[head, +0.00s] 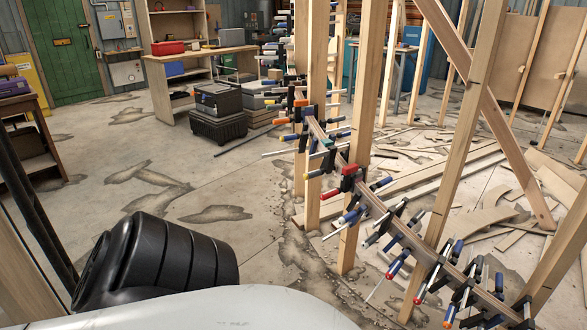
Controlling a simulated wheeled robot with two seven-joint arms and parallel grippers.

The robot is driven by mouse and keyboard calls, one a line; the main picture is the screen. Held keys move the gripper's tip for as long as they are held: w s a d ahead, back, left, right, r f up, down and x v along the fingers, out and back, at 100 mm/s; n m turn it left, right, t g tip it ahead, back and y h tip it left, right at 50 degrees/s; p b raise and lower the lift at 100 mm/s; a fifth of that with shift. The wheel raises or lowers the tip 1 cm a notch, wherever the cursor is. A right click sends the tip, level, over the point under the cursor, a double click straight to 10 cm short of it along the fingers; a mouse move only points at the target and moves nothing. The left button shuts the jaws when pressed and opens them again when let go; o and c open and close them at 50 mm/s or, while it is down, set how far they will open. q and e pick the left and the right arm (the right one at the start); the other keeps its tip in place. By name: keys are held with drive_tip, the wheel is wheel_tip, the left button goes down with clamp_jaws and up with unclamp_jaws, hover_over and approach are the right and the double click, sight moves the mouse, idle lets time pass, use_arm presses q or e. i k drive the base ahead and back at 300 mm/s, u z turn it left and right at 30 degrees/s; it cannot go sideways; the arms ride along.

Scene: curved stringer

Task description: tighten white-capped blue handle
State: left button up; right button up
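A curved wooden stringer (375,203) runs from the middle back down to the lower right, between upright wooden posts. Many bar clamps are fixed along it. Several have blue handles, such as one blue handle (457,250) at the lower right, another blue handle (499,283) near the right end, and a blue handle (350,215) near the middle. Some handles seem to have pale ends, but they are too small to tell which one is the white-capped blue handle. Other clamp handles are red, such as the red handle (331,194). Neither of my grippers is in view.
Upright posts (366,110) and a diagonal brace (485,105) stand around the stringer. Wood offcuts (480,222) litter the floor on the right. Black cases (218,110) and a workbench (200,54) stand at the back. The concrete floor (190,185) left of the stringer is open.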

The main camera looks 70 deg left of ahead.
sight(354, 214)
drive_tip(key=u, duration=3)
drive_tip(key=i, duration=3.1)
drive_tip(key=z, duration=2.7)
